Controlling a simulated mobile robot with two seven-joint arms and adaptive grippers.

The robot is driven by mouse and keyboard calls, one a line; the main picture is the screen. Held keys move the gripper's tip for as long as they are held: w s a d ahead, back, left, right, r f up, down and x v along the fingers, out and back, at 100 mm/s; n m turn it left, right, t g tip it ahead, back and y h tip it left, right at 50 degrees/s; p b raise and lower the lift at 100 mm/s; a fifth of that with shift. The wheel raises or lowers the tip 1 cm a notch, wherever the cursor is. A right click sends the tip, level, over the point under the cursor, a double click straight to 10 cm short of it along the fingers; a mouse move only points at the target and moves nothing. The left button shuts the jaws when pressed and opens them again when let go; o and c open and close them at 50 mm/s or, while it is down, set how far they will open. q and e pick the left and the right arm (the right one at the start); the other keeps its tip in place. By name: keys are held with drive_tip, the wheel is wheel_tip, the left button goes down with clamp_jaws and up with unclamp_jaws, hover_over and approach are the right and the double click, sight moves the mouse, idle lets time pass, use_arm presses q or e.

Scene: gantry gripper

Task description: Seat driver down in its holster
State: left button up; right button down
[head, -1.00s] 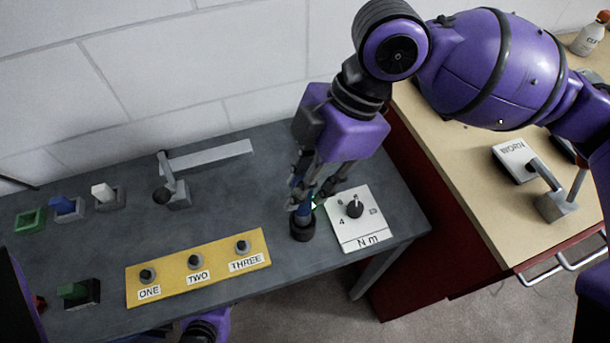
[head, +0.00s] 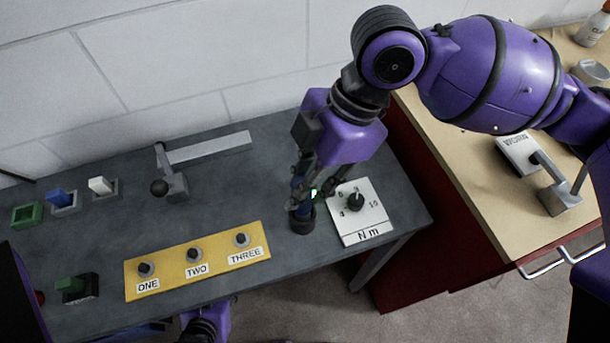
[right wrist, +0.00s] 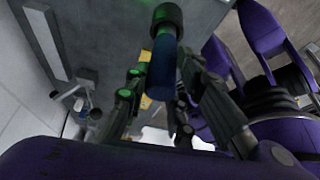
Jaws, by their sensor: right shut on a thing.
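The driver is a blue upright tool (head: 298,197) with a small green light near its top, towards the right of the grey bench. My right gripper (head: 305,188) is shut on it. Its lower end meets a round black cup on the bench, which looks like the holster (head: 302,223); I cannot tell how deep it sits. In the right wrist view the blue body (right wrist: 162,68) runs between my fingers to a black round part (right wrist: 167,14) at its far end. The fingers hide part of the driver.
A white "N m" dial plate (head: 361,222) lies just right of the driver. A yellow panel (head: 215,270) with knobs ONE, TWO and THREE lies front left. A lever (head: 170,182) stands behind it. A wooden-topped red cabinet (head: 480,190) is at the right.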

use_arm(q)
drive_tip(key=shift+s+f, duration=0.1)
drive_tip(key=shift+f, duration=0.05)
use_arm(e)
drive_tip(key=shift+f, duration=0.3)
use_arm(q)
drive_tip(key=shift+w+d, duration=0.1)
drive_tip(key=shift+w, duration=0.1)
use_arm(e)
drive_tip(key=shift+f, duration=0.2)
use_arm(q)
drive_tip(key=shift+w+d, duration=0.2)
use_arm(e)
drive_tip(key=shift+f, duration=0.3)
use_arm(q)
drive_tip(key=shift+s+f+b, duration=0.15)
drive_tip(key=shift+f+b, duration=0.05)
drive_tip(key=shift+b, duration=0.1)
use_arm(e)
drive_tip(key=shift+f, duration=0.3)
drive_tip(key=c, duration=1.8)
unclamp_jaws()
drive_tip(key=shift+o, duration=2)
use_arm(q)
drive_tip(key=shift+s+a, duration=0.2)
drive_tip(key=shift+s, duration=0.05)
